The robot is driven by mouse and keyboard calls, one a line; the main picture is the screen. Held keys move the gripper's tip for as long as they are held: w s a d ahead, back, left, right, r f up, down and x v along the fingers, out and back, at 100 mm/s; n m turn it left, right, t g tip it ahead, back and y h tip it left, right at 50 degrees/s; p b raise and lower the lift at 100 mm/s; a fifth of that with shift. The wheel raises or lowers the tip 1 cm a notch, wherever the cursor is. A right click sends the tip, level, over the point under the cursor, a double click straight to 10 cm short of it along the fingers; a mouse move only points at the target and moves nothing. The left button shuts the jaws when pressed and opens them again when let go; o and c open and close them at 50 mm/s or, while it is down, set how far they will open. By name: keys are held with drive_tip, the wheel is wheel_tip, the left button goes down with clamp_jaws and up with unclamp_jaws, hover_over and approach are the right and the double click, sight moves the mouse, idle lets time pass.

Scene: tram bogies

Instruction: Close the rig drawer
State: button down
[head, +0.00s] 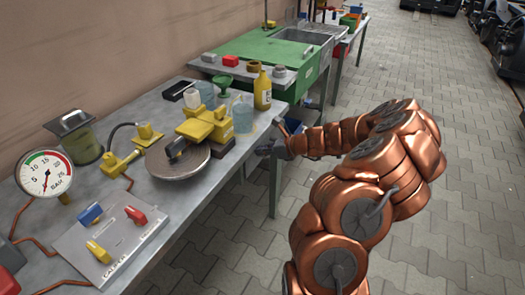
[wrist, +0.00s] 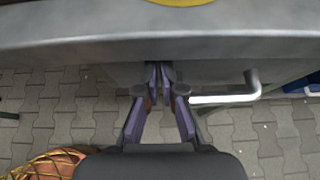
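In the wrist view, a grey front panel (wrist: 208,70), which appears to be the rig drawer's, sits under the bench edge. A pale bent bar handle (wrist: 225,98) stands out from it, right of my gripper. My gripper (wrist: 160,72) points at the panel with its fingertips together and nothing visible between them. The handle's left end meets the right finger in the picture; I cannot tell whether they touch. In the head view my gripper (head: 268,148) is low beside the bench's right edge. The drawer is hidden there, and how far it is open cannot be told.
The metal workbench (head: 205,215) holds a pressure gauge (head: 44,173), a yellow bottle (head: 263,90), a round disc (head: 178,160) and a valve board (head: 112,240). A green-topped bench (head: 262,62) stands beyond. Paved floor (head: 345,95) is clear to the right.

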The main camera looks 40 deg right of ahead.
drive_tip(key=shift+w+a+r, duration=0.1)
drive_tip(key=shift+a, duration=0.2)
drive_tip(key=s+d+f+p+v, duration=0.1)
drive_tip(key=f+p+v, duration=0.1)
drive_tip(key=v, duration=1.1)
drive_tip(key=shift+s+d, duration=0.15)
drive_tip(key=shift+s, duration=0.1)
